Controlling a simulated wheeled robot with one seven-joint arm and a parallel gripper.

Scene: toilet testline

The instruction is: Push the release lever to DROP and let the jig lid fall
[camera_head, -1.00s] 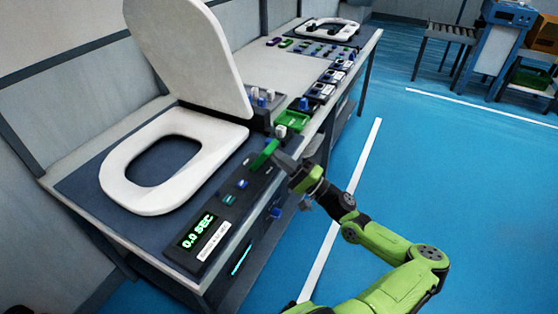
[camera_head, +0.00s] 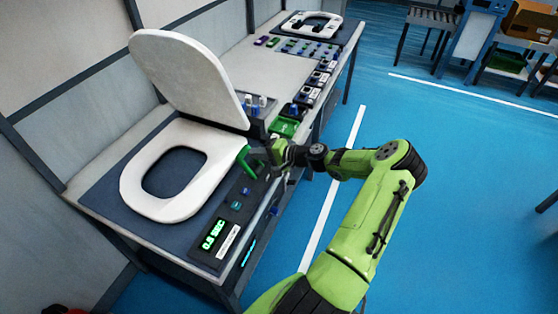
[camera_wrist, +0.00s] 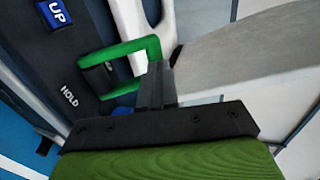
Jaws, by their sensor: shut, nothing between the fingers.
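The green release lever (camera_head: 244,157) stands on the control panel beside the seat, and shows as a green bent handle in the wrist view (camera_wrist: 120,50). My gripper (camera_head: 260,155) is shut and empty, its fingertips (camera_wrist: 156,72) at the lever's end, apparently touching it. The white jig lid (camera_head: 190,80) is raised, leaning above the back of the white seat ring (camera_head: 143,190). The panel timer (camera_head: 213,234) is lit green and reads about 0.8 SEC. In the wrist view the HOLD label (camera_wrist: 70,96) and blue UP label (camera_wrist: 57,13) show; no DROP label is readable.
The bench (camera_head: 268,60) runs to the back with a green tray (camera_head: 285,127), small switches and another seat (camera_head: 312,24) on it. Blue floor to the right is open. A roller stand (camera_head: 432,20) and boxes stand far off.

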